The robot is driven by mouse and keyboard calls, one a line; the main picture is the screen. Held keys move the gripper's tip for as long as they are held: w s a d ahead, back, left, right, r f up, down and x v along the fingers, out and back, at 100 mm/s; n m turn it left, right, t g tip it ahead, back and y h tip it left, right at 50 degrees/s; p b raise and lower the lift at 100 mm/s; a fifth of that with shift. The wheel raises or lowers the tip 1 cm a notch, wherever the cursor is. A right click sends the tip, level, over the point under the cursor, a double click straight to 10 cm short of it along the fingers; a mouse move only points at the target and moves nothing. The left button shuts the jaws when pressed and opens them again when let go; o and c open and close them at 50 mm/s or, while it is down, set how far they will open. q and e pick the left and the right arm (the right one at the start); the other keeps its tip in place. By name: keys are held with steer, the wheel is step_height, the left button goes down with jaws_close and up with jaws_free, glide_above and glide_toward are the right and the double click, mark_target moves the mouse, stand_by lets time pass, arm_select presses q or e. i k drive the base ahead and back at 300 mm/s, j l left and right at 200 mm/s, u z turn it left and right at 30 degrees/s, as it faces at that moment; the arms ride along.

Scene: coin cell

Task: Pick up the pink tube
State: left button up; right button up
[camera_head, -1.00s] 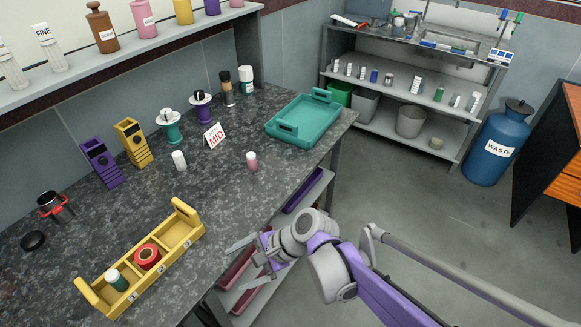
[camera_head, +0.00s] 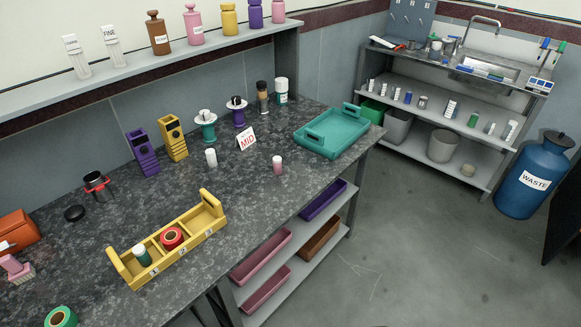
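A small tube with a pink body and a whitish cap (camera_head: 278,165) stands upright on the dark speckled worktop (camera_head: 245,205). It is right of the MID sign and left of the teal tray, near the front edge. A white tube (camera_head: 211,158) stands upright to its left, on the other side of the sign. Neither of my grippers shows in the current view, and nothing touches the pink tube.
A yellow divided carrier (camera_head: 200,238) holds a red roll (camera_head: 172,238) and a green-and-white tube (camera_head: 142,255). A MID sign (camera_head: 246,139) and teal tray (camera_head: 335,133) flank the pink tube. Worktop in front of the tube is clear. A blue WASTE drum (camera_head: 535,175) stands right.

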mark_target(277, 160)
steer(key=i+l, duration=0.2)
steer(key=l, duration=0.15)
steer(key=i+l, duration=0.2)
steer(key=l, duration=0.15)
steer(key=i+l+u, duration=0.25)
steer(key=l+u, duration=0.55)
steer(key=u, duration=1.15)
steer(key=i+l, duration=0.05)
